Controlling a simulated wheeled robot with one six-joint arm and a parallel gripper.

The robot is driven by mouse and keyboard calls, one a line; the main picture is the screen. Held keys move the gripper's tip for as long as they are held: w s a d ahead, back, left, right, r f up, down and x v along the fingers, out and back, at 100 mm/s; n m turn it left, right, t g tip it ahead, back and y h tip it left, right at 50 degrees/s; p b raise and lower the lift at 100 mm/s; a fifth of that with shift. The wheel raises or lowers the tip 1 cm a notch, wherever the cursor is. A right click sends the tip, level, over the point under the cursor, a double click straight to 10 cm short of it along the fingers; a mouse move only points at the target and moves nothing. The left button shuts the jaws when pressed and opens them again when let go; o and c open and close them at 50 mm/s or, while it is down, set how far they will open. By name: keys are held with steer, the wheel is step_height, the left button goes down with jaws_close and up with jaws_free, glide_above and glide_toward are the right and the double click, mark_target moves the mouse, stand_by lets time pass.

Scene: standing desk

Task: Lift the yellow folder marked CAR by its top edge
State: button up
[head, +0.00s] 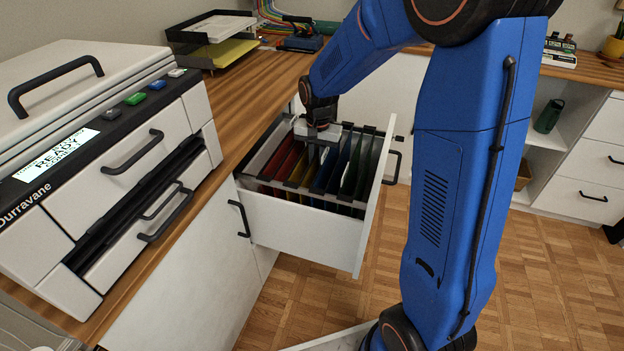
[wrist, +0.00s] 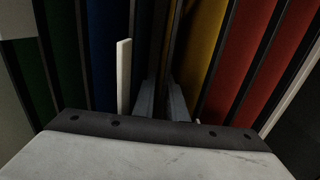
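The yellow folder (wrist: 203,45) hangs in the open drawer, next to the red folders in the wrist view. In the head view a sliver of yellow (head: 299,168) shows between the red and blue folders. No CAR mark can be read. My gripper (wrist: 161,100) points down among the folder tops, beside the yellow face. Its two fingers are close together with a narrow dark gap between them. I cannot tell whether a folder edge lies in that gap. In the head view my gripper (head: 318,141) is over the drawer, its tips hidden.
The drawer (head: 300,226) is pulled out and holds red (head: 283,160), blue (head: 327,170) and green (head: 365,165) folders on dark rails. A white upright tab (wrist: 123,75) stands left of my fingers. A printer (head: 95,150) sits on the counter at left. The floor at right is clear.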

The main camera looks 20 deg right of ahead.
jaws_close()
steer(key=shift+r, duration=0.1)
stand_by(1.6)
step_height(320, 180, up, 28)
stand_by(0.4)
steer(key=shift+r, duration=2.4)
